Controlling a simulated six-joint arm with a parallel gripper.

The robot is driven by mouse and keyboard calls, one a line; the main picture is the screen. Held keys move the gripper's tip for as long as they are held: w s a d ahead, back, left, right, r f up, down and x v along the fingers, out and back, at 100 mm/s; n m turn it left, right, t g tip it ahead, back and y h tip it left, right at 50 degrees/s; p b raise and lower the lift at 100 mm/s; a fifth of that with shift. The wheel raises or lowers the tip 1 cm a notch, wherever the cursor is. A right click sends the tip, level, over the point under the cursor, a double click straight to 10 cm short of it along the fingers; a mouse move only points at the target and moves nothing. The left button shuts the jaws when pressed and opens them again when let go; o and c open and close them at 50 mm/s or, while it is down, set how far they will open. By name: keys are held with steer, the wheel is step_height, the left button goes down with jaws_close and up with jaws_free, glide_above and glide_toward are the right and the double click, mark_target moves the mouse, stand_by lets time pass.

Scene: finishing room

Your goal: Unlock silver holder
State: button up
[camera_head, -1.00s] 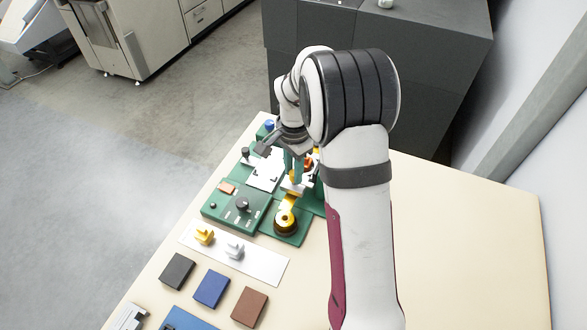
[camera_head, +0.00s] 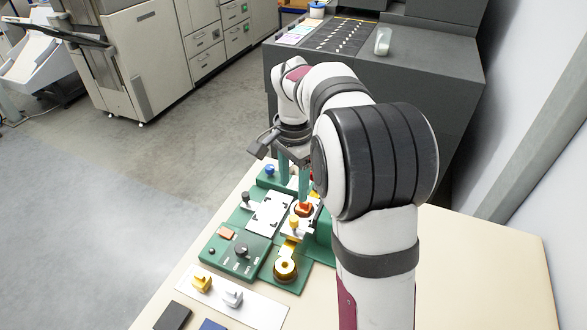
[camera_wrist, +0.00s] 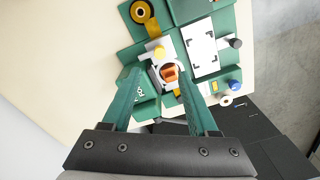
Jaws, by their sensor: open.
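A silver-white block (camera_head: 291,230) stands on the green fixture. It carries a yellow knob (camera_head: 294,222) and an orange-red part (camera_head: 303,209). In the wrist view the same block (camera_wrist: 152,62), yellow knob (camera_wrist: 159,51) and orange part (camera_wrist: 170,73) lie near and between my fingertips. My gripper (camera_head: 294,192) has teal fingers, spread apart and empty; it also shows in the wrist view (camera_wrist: 158,74). It hangs over the far side of the block. I cannot tell its height or whether it touches anything. A separate silver piece (camera_head: 232,298) sits on a white plate (camera_head: 262,311) beside a yellow piece (camera_head: 201,283).
A gold roll (camera_head: 285,268) stands nearer on the fixture. A white marked plate (camera_head: 269,214), a black knob (camera_head: 246,197), a blue knob (camera_head: 269,170) and a green dial panel (camera_head: 226,250) surround the block. The table (camera_head: 490,265) is clear on the right.

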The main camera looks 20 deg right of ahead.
step_height(320, 180, up, 4)
steer(key=shift+r, duration=0.25)
steer(key=s+a+f+n, duration=0.1)
steer(key=s+a+n, duration=0.2)
steer(key=s, duration=0.6)
steer(key=s+a+f+n+y, duration=0.1)
steer(key=s+a, duration=0.4)
steer(key=s, duration=0.5)
steer(key=s+a+f+n, duration=0.2)
steer(key=s+n, duration=0.3)
steer(key=s, duration=0.4)
steer(key=shift+s+a+f+y, duration=0.3)
steer(key=shift+s+a+y, duration=0.1)
steer(key=shift+a, duration=0.5)
